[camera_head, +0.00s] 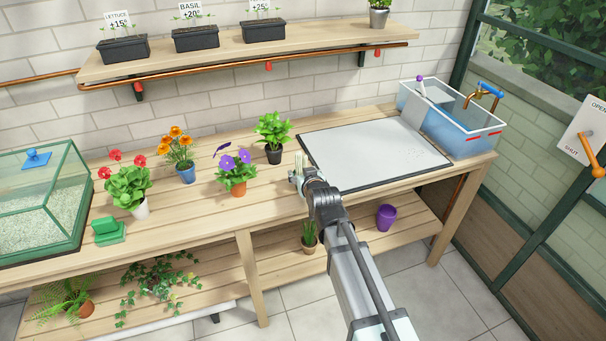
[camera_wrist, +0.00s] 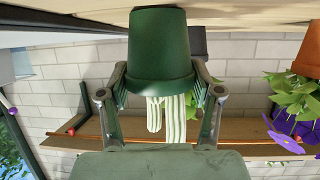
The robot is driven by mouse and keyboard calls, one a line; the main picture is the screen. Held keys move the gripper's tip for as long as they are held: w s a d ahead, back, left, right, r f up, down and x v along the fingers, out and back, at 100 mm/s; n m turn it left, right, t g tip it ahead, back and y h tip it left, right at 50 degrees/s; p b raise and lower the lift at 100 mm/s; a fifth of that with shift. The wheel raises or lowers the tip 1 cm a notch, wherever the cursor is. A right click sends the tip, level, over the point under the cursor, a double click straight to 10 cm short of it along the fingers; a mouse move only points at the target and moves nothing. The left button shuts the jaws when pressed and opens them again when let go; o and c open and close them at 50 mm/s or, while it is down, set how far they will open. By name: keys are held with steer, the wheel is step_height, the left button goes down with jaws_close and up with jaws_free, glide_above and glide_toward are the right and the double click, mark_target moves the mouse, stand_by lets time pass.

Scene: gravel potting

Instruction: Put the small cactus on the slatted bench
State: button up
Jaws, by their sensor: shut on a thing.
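My gripper (camera_wrist: 160,95) is shut on a dark green pot (camera_wrist: 160,45) holding the small cactus (camera_wrist: 175,118), which has pale green-and-white striped stems. The wrist view is upside down, so the pot's base is at the top and the cactus points down in the picture. In the camera_head view my gripper (camera_head: 308,180) is over the front part of the slatted bench (camera_head: 215,222), left of the grey mat. The pale cactus (camera_head: 298,172) shows just beside it, and the pot is mostly hidden. I cannot tell whether the pot touches the bench.
The purple-flowered plant (camera_head: 236,171) and a leafy plant in a black pot (camera_head: 272,138) stand to the left. A water tank (camera_head: 455,120) stands at the right end. Several plants and a purple pot (camera_head: 386,217) are on the lower shelf.

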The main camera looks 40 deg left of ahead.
steer(key=o, duration=1.3)
steer(key=shift+f, duration=0.15)
